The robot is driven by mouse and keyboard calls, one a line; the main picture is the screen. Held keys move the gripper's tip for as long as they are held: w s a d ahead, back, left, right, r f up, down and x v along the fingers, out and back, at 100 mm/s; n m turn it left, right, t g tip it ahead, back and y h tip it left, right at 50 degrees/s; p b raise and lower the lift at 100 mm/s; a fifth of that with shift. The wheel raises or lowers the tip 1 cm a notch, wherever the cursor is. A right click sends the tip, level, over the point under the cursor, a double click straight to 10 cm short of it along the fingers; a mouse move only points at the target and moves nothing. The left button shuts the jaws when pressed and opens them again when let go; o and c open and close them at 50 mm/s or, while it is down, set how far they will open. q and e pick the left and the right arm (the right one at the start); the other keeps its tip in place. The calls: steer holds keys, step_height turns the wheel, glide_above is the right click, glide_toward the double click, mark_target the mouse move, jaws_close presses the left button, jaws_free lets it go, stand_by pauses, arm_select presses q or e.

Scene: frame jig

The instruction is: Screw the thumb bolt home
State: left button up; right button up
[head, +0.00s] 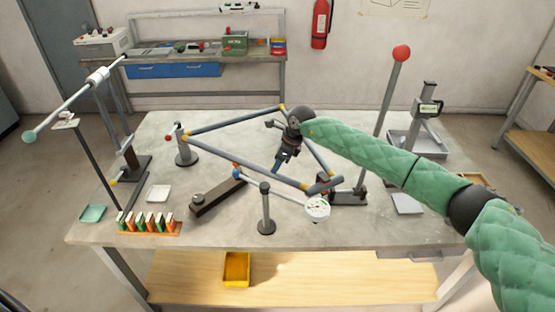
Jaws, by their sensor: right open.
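A blue tubular frame (235,156) with gold-coloured joints is held above the grey table (215,220) by several dark stands. My right gripper (281,164) reaches in from the right on a green padded arm and points down over the inside of the frame. It is open, with nothing visible between its fingers. I cannot pick out the thumb bolt for sure. A small red knob (169,138) shows on the left stand (185,153), and a blue knob (236,173) shows near the dark bar. My right wrist hides part of the frame's upper right. My left gripper is out of view.
A tall red-knobbed lever (401,54) rises on the right. A rack of coloured blocks (149,223) stands front left.

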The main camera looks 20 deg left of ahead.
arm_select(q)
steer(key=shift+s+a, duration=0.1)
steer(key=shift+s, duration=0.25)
arm_select(e)
steer(key=shift+a+f, duration=0.15)
steer(key=shift+f, duration=0.15)
steer(key=c, duration=1)
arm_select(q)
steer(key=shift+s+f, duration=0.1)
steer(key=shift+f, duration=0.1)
